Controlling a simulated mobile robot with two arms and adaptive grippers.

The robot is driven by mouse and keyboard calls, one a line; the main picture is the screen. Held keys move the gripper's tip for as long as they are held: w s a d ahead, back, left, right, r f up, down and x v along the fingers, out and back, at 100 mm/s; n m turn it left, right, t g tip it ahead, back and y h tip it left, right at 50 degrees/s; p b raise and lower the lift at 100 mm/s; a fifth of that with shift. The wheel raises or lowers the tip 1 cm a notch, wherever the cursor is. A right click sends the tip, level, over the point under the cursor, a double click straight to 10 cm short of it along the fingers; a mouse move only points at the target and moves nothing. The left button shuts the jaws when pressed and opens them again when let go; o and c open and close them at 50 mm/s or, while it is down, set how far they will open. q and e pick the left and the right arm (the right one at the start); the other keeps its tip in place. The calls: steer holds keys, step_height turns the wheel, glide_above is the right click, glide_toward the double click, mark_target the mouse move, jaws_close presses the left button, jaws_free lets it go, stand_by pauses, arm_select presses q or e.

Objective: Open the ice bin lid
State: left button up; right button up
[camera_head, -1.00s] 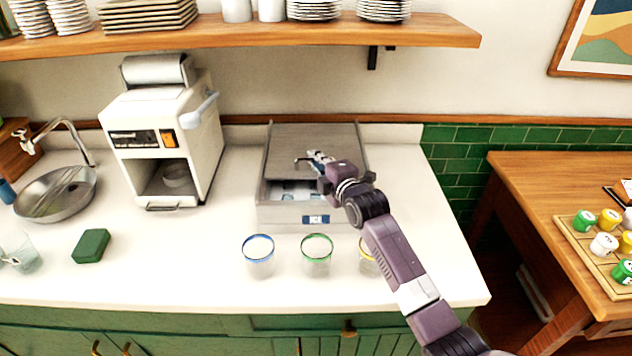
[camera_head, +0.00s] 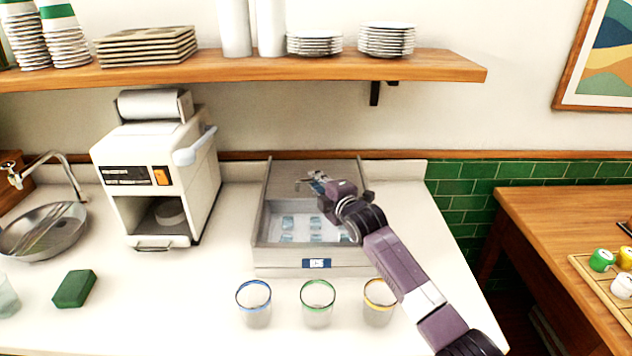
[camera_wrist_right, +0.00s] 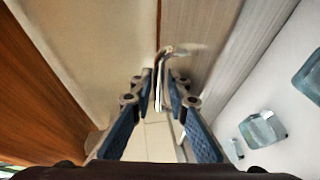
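The grey ice bin (camera_head: 280,262) stands on the counter with a blue ICE label on its front. Its lid (camera_head: 285,172) is slid toward the back, and the front part of the bin is open, showing ice cubes (camera_head: 316,224) in rows. My right gripper (camera_head: 318,182) is over the lid at the metal handle (camera_head: 303,182). In the wrist view, the handle (camera_wrist_right: 161,62) lies between the close-set fingertips of my right gripper (camera_wrist_right: 160,85), which look shut on it. The ice (camera_wrist_right: 262,130) shows at the right there. My left gripper is out of view.
Blue-, green- and yellow-rimmed glasses (camera_head: 318,303) stand in front of the bin. A white machine (camera_head: 150,185) is to its left, with a green sponge (camera_head: 74,289) and a sink (camera_head: 40,232) farther left. A shelf (camera_head: 300,68) with dishes hangs above.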

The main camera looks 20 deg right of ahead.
steer(key=shift+s, duration=0.4)
steer(key=v, duration=1.1)
steer(key=shift+r, duration=0.15)
